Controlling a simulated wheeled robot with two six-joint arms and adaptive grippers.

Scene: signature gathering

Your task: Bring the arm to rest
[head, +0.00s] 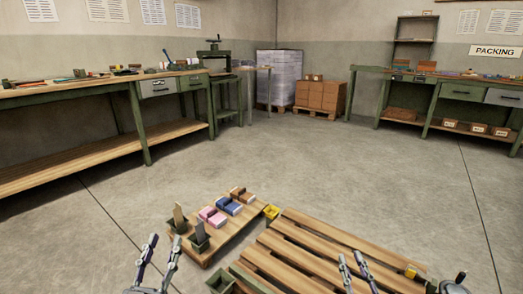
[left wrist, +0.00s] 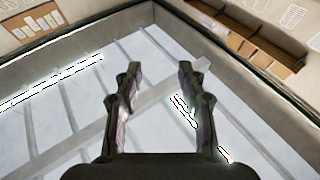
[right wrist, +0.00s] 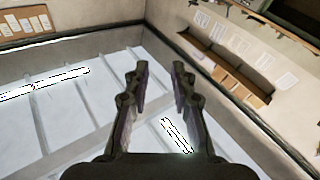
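My left gripper (head: 165,238) is at the lower left of the head view, pointing up, its two fingers apart with nothing between them. The left wrist view shows the same open fingers (left wrist: 159,68). My right gripper (head: 350,255) is at the lower middle right, in front of the wooden pallet in the picture. Its fingers (right wrist: 159,65) are apart and empty in the right wrist view. Both wrist views show the ceiling and upper walls behind the fingers, with no object near them.
A low wooden board (head: 207,245) holds pink (head: 212,216), blue (head: 229,206) and brown (head: 241,195) stacks, and green holders (head: 200,241). A slatted pallet (head: 310,240) lies to its right. Workbenches (head: 90,92) (head: 460,91) line both sides. The floor (head: 300,160) between is clear.

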